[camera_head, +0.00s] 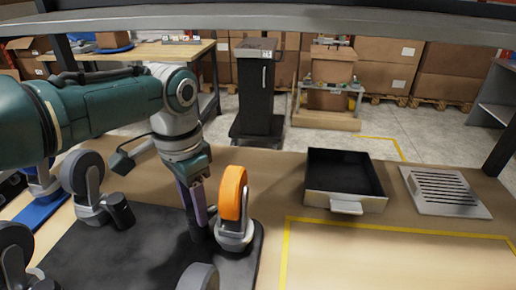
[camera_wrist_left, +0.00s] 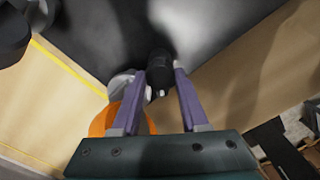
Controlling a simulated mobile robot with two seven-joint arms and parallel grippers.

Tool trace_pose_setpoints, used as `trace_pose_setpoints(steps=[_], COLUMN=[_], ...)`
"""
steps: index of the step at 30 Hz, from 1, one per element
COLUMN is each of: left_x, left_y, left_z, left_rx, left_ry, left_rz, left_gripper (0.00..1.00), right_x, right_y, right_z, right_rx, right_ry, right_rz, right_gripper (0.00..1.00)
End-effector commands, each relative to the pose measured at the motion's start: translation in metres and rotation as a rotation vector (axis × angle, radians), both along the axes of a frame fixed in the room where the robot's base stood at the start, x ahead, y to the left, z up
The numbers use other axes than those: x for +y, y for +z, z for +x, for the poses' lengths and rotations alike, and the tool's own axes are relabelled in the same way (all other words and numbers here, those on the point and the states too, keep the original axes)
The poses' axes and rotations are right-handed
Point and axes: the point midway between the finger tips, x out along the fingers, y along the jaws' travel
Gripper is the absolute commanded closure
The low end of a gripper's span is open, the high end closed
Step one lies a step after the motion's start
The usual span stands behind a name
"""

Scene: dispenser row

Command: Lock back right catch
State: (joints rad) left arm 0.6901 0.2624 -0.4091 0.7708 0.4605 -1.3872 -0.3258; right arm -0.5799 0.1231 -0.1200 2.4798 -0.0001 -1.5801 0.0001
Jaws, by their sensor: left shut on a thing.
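The back right unit has an orange wheel (camera_head: 233,193) on a light grey base (camera_head: 235,238), standing at the back right of a dark slab (camera_head: 150,262). Its black catch (camera_head: 197,234) is a short cylinder at the left of the base. My left gripper (camera_head: 200,219) reaches down beside the wheel, with its purple fingers around the catch. In the left wrist view, the black catch (camera_wrist_left: 160,70) is between the fingers, and the orange wheel (camera_wrist_left: 106,118) is partly hidden behind one finger. Whether the catch is locked is not clear. My right gripper is not in view.
A grey-wheeled unit (camera_head: 86,180) stands at the back left, its black catch (camera_head: 120,211) sticking out. More grey wheels show at the front. A black tray (camera_head: 345,203) and a slotted grey plate (camera_head: 443,190) lie right. A shelf beam (camera_head: 300,22) crosses above. The front right tabletop is clear.

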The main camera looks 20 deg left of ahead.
Motion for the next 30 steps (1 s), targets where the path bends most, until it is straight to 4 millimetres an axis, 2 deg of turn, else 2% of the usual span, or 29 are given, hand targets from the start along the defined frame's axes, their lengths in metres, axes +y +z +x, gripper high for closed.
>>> trace_pose_setpoints(steps=[18, 30], left_x=[0.0004, 0.0004], left_y=[-0.0003, -0.0002], left_z=[0.0000, 0.0001], left_rx=[0.000, 0.000], left_ry=[-0.578, -0.851], left_rz=[0.001, 0.001], left_gripper=[1.00, 1.00], right_x=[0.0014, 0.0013], right_y=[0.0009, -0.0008], right_z=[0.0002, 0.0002], right_rx=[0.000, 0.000], right_ry=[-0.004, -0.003], right_rz=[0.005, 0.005], right_gripper=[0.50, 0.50])
